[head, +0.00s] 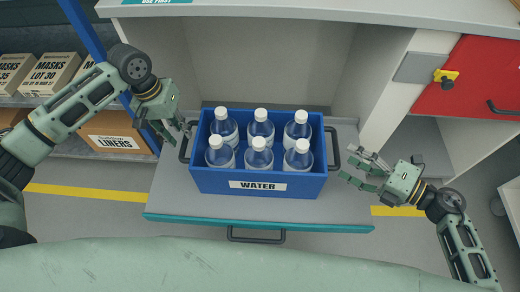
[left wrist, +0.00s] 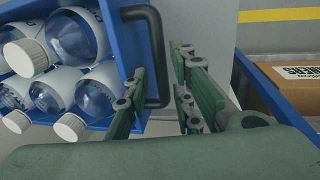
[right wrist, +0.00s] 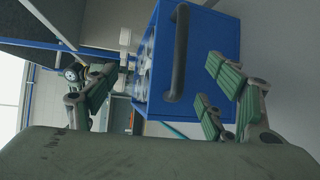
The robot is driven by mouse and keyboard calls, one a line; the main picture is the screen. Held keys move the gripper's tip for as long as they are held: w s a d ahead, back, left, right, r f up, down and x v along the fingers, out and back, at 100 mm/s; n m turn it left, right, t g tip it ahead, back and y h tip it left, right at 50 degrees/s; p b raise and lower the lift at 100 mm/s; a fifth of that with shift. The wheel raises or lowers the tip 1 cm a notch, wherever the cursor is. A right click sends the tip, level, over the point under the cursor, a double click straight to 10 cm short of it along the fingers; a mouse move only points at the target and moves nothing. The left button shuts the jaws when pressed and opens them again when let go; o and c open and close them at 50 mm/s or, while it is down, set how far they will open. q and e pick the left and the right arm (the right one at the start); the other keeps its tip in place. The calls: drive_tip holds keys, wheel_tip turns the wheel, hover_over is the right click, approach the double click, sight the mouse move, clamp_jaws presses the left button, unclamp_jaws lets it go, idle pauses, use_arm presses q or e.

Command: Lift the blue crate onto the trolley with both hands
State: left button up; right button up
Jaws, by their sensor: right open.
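The blue crate (head: 215,182), labelled WATER, holds several white-capped bottles (head: 260,128). It stands level on a grey surface (head: 170,190) with a teal front edge. It has a dark handle on each short side. My left gripper (head: 182,132) is at the left handle (head: 184,146); in the left wrist view its fingers are apart, with the handle (left wrist: 158,60) between them or just beyond. My right gripper (head: 354,172) is open, just right of the right handle (head: 333,148) and apart from it. The right wrist view shows that handle (right wrist: 179,55) ahead between its fingers. I cannot identify a trolley.
A dark pull handle (head: 256,237) is below the teal edge. Pale walls of an open bay (head: 270,60) rise behind the crate. Shelves with a LINERS box (head: 115,142) and MASKS boxes (head: 48,75) are left. A red panel (head: 480,85) is at right.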

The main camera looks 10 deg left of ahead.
sight(185, 138)
use_arm(q)
drive_tip(key=f, duration=0.2)
drive_tip(key=d+f, duration=0.1)
drive_tip(key=f, duration=0.1)
drive_tip(key=shift+f, duration=0.4)
use_arm(e)
drive_tip(key=x, duration=0.5)
use_arm(q)
drive_tip(key=shift+c, duration=0.5)
use_arm(e)
drive_tip(key=shift+c, duration=0.5)
